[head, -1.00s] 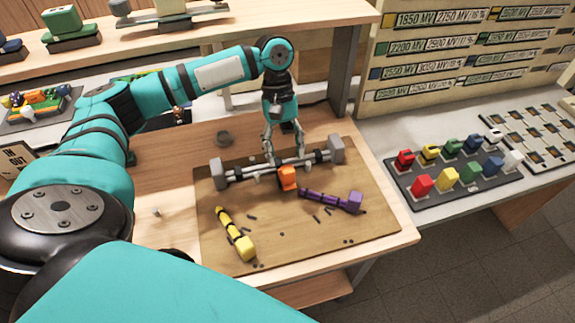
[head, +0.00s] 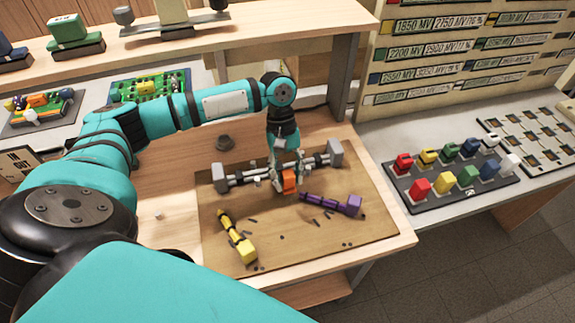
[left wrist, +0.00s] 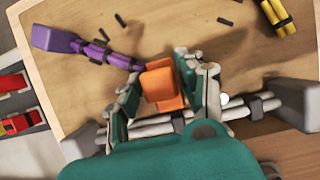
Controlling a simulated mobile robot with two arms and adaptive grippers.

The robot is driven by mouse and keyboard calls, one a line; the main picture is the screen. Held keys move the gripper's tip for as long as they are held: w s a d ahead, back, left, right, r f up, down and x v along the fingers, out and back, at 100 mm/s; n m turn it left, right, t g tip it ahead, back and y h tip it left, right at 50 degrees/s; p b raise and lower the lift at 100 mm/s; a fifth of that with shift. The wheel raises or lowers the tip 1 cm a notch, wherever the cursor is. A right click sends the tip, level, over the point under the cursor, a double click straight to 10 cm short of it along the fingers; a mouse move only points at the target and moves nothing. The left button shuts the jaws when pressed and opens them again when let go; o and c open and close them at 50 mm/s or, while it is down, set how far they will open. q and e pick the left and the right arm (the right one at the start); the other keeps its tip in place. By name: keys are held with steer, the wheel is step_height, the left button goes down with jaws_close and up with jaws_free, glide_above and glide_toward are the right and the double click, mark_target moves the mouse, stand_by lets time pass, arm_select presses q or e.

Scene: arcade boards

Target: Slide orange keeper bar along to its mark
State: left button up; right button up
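The orange keeper bar (head: 289,181) sits at the middle of a grey double rail with block ends (head: 220,177), on a brown board (head: 330,235). My left gripper (head: 290,184) points down over the rail, with one finger on each side of the orange piece. In the left wrist view the orange keeper bar (left wrist: 162,88) lies between the fingers (left wrist: 158,84), very close to both. The fingers look open around it; contact is hard to judge. A small white piece (head: 256,181) stands by the rail left of the gripper. My right gripper is out of view.
A yellow-handled piece (head: 237,238) and a purple one (head: 332,203) lie on the board in front of the rail, among small dark bits. A rack of coloured blocks (head: 455,195) is on the right bench.

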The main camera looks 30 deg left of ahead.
arm_select(q)
jaws_close()
steer(key=shift+w+a+r, duration=0.15)
steer(key=shift+w+a, duration=0.2)
steer(key=w+a, duration=0.1)
steer(key=w+a+p, duration=0.1)
steer(key=shift+w+a, duration=0.1)
steer(key=shift+a, duration=0.2)
steer(key=o, duration=0.5)
jaws_free()
